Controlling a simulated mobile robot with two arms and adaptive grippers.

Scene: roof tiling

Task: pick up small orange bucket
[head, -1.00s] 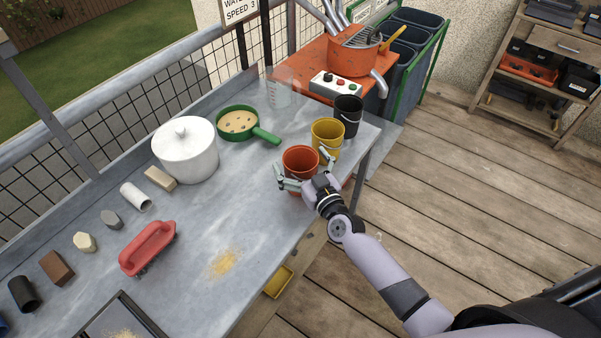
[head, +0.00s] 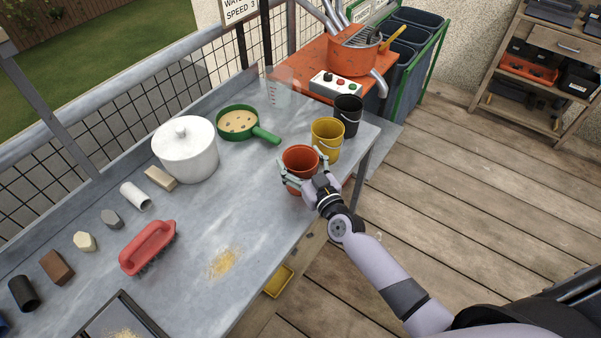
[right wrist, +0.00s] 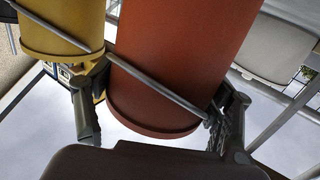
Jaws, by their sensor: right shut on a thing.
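The small orange bucket (head: 300,158) stands upright on the grey metal table near its right edge in the head view. My right gripper (head: 304,180) has its fingers on either side of the bucket and is shut on it. In the right wrist view the orange bucket (right wrist: 180,70) fills the middle, with its thin wire handle crossing its front. The fingers of my right gripper (right wrist: 160,125) show at the left and right of the bucket's lower part. My left gripper is in neither view.
A yellow bucket (head: 327,138) stands close behind the orange one, with a black bucket (head: 348,112) beyond it. A green-handled sieve (head: 238,123) and white lidded pot (head: 186,150) stand farther left. A red brush (head: 148,247) lies at the front left. The table's middle is mostly clear.

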